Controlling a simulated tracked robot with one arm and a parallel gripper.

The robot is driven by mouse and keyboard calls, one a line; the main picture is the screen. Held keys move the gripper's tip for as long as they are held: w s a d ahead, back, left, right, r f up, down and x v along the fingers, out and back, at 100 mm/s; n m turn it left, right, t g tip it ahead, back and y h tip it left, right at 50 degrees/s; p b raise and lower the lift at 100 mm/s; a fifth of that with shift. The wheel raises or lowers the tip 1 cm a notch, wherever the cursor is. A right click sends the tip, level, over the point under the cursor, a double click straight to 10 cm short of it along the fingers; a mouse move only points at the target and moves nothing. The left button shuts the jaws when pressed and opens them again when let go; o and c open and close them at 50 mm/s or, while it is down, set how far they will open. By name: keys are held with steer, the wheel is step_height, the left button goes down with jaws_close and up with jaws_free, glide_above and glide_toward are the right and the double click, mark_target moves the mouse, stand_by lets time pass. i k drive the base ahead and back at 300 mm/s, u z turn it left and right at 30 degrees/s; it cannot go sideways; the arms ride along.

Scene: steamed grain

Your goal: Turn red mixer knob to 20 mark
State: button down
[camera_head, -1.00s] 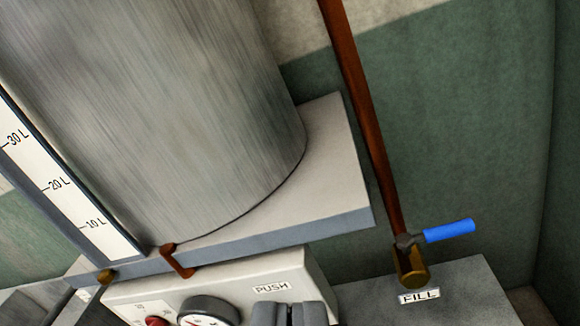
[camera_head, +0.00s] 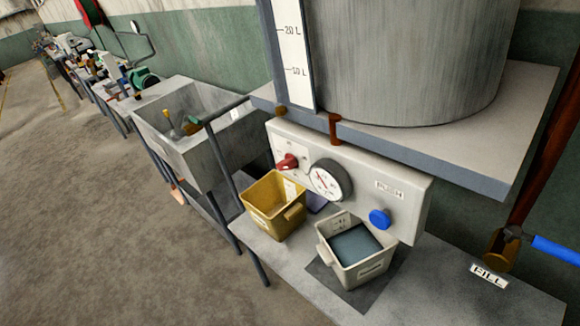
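The red mixer knob (camera_head: 287,162) is on the left part of the pale control panel (camera_head: 405,195), under the big metal tank. Small markings surround the knob, but they are too small to read, so I cannot tell where it points. A round white dial (camera_head: 326,181) with a dark rim and a red needle is just right of the knob. My gripper does not show in this view.
A blue push button (camera_head: 380,219) is on the panel's right. A yellow bin (camera_head: 272,208) stands below the knob and a white bin (camera_head: 357,252) right of it. The tank's shelf (camera_head: 470,178) overhangs the panel. A metal sink (camera_head: 190,150) is at left; open floor lies beyond.

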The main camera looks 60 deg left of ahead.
mark_target(290, 162)
steer(key=z, duration=0.9)
steer(key=k, duration=1.5)
steer(key=u, duration=1.05)
steer(key=i, duration=1)
